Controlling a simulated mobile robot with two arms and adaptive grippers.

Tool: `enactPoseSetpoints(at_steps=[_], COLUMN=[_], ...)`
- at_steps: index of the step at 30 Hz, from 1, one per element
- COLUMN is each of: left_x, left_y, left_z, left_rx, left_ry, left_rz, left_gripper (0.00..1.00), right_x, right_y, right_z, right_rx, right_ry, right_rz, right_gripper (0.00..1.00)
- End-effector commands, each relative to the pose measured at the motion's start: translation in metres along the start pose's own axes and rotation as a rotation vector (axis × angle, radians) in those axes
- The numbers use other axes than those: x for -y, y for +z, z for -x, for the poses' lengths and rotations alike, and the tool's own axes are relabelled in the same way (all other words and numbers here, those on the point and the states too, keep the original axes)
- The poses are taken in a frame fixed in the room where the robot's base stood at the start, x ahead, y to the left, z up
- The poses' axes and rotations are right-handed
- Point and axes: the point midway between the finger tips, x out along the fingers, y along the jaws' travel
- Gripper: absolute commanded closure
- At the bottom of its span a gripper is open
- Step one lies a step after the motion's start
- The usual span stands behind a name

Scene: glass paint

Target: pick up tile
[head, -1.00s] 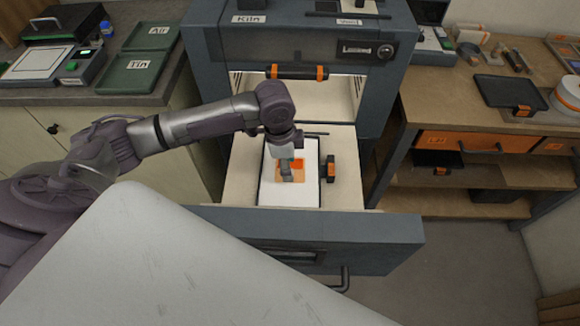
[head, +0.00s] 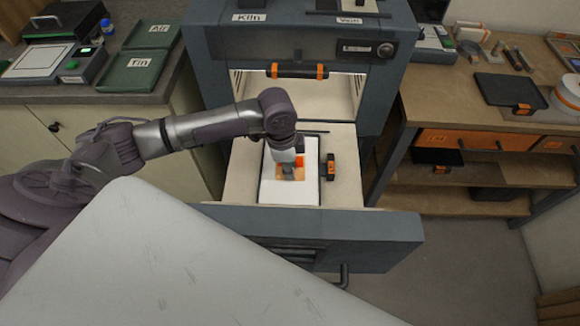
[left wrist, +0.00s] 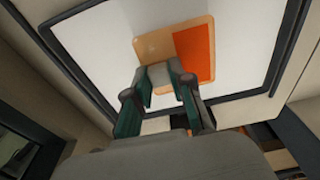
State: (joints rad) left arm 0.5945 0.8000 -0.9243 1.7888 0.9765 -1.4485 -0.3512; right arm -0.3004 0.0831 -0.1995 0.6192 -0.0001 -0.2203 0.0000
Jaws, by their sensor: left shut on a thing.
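The tile (head: 283,192) is a small square, tan with a bright orange patch, seen over the white board in the pulled-out kiln drawer. In the left wrist view the tile (left wrist: 197,50) shows its tan and orange halves just beyond my fingers. My left gripper (head: 288,177) reaches down over the board from above. In the left wrist view my left gripper (left wrist: 163,82) is shut on the tile's near edge. The fingers hide that edge, and I cannot tell whether the tile is clear of the board. My right gripper is not in view.
The white board (head: 307,190) lies in the kiln drawer (head: 345,175), with a black and orange handle (head: 330,167) at its right. Green trays (head: 133,72) stand on the left counter. A wooden bench (head: 440,85) stands right of the kiln.

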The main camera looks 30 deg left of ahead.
Motion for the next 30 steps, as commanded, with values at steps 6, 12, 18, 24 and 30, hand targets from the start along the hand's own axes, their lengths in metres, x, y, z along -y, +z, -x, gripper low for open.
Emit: enactPoseSetpoints(at_steps=[6,12,18,24,30], left_x=[0.001,0.002,0.013,0.024,0.032], left_y=[-0.002,-0.005,-0.049,-0.092,-0.117], left_z=[0.008,0.036,0.057,0.078,0.092], left_rx=[-0.003,-0.004,-0.008,-0.005,-0.002], left_ry=[-0.002,-0.005,-0.002,-0.002,0.000], left_rz=[0.001,-0.001,-0.003,-0.002,0.000], left_gripper=[1.00,1.00,1.00,1.00,1.00], right_x=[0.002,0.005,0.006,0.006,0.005], right_y=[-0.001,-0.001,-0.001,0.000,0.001], right_z=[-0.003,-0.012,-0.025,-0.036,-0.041], right_rx=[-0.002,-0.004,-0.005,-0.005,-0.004], right_ry=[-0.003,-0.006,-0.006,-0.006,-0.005], right_rz=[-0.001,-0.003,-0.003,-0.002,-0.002], right_gripper=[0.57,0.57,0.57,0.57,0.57])
